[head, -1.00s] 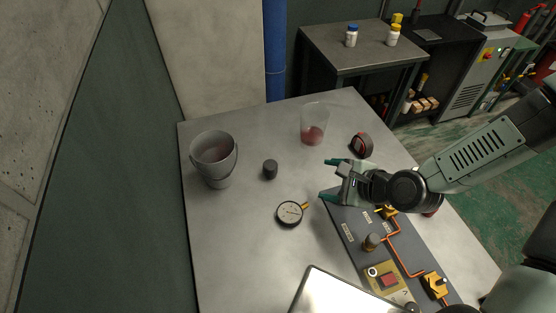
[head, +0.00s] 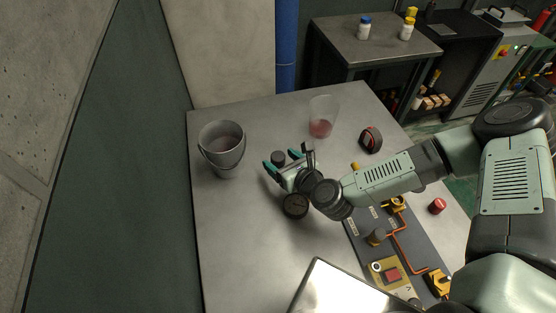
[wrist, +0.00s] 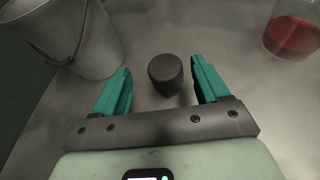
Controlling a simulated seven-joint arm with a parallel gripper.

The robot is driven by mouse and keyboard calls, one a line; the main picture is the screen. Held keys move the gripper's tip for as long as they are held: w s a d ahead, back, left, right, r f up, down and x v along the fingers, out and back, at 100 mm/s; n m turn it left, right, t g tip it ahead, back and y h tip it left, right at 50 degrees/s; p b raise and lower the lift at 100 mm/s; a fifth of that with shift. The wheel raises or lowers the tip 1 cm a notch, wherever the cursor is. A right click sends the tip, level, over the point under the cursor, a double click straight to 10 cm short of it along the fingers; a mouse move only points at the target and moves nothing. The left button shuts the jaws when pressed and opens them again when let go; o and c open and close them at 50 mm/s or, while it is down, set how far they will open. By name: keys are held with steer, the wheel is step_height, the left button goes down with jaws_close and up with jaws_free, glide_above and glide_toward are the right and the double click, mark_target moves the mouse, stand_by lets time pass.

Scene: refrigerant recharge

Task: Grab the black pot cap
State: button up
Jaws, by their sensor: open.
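The black pot cap (wrist: 165,70) is a small dark cylinder standing on the table. In the wrist view it lies ahead of and between the two teal fingers of my gripper (wrist: 161,82), with a gap on each side. In the head view the cap (head: 278,157) shows between the fingertips of my gripper (head: 281,159). My gripper is open and nothing is held in it. The fingers do not appear to touch the cap.
A grey bucket (head: 222,146) stands to the left, and a clear beaker with red liquid (head: 322,118) stands behind right. A black-and-red round item (head: 370,139) and the circuit board (head: 399,243) are to the right.

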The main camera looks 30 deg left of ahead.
mark_target(275, 154)
steer(key=x, duration=0.5)
steer(key=shift+w+d+f, duration=0.15)
steer(key=shift+w+f, duration=0.05)
steer(key=shift+f, duration=0.1)
steer(key=c, duration=1.1)
steer(key=shift+o, duration=0.2)
steer(key=shift+r, duration=0.1)
